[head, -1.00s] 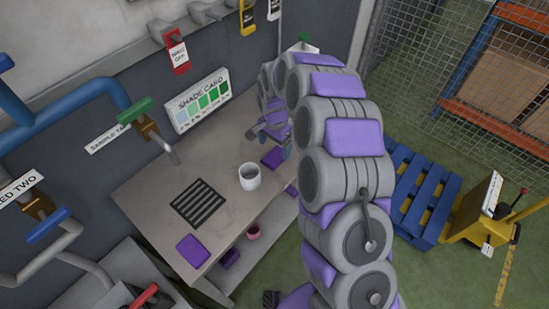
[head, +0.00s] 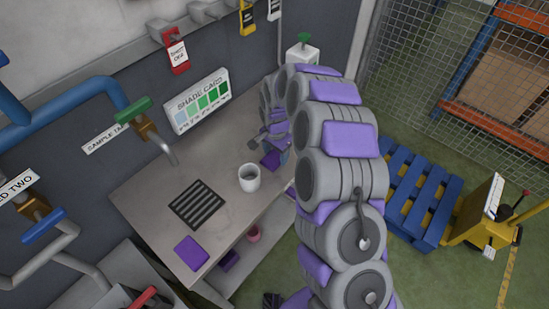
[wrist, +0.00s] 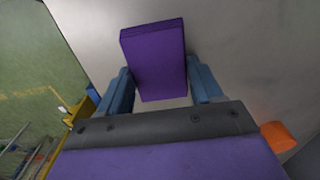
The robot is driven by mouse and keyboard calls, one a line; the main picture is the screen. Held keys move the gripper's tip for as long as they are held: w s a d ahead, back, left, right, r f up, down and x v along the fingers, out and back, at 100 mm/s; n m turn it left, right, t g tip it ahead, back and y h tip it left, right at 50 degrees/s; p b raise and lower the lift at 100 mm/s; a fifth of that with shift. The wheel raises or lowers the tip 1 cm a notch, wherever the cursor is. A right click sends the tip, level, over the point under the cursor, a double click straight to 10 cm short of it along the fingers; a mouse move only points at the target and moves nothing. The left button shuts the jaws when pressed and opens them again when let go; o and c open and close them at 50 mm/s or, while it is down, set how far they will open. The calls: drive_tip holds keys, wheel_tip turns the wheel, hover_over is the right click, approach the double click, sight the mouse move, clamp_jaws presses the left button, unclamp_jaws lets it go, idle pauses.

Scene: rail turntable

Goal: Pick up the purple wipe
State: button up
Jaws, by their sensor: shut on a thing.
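A purple wipe (wrist: 155,60), a folded block shape, sits between the two blue fingers of my gripper (wrist: 163,88) in the wrist view, with its far end sticking out past them. My gripper is shut on it. In the head view the same wipe (head: 270,159) shows at the right end of the grey bench, beside my gripper (head: 282,157) and partly hidden by it. Whether it touches the bench top is hard to tell. A second purple pad (head: 191,252) lies flat at the bench's near left corner.
On the bench (head: 150,195) stand a white cup (head: 249,178) and a dark slotted grate (head: 197,204). A pink cup (head: 253,233) and a dark purple item (head: 229,259) are on the lower shelf. Pipes with taps are at left. A blue pallet (head: 420,195) stands on the floor at right.

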sight(276, 156)
drive_tip(key=c, duration=0.3)
drive_tip(key=shift+c, duration=0.2)
drive_tip(key=shift+r+p, duration=0.6)
drive_tip(key=shift+r, duration=1.4)
drive_tip(key=s+d+p, duration=0.1)
drive_tip(key=s+d, duration=0.1)
drive_tip(key=s, duration=0.5)
drive_tip(key=s+d+r+p, duration=0.1)
drive_tip(key=s+d, duration=0.1)
drive_tip(key=s, duration=0.6)
drive_tip(key=shift+s+d, duration=0.15)
drive_tip(key=shift+s, duration=0.05)
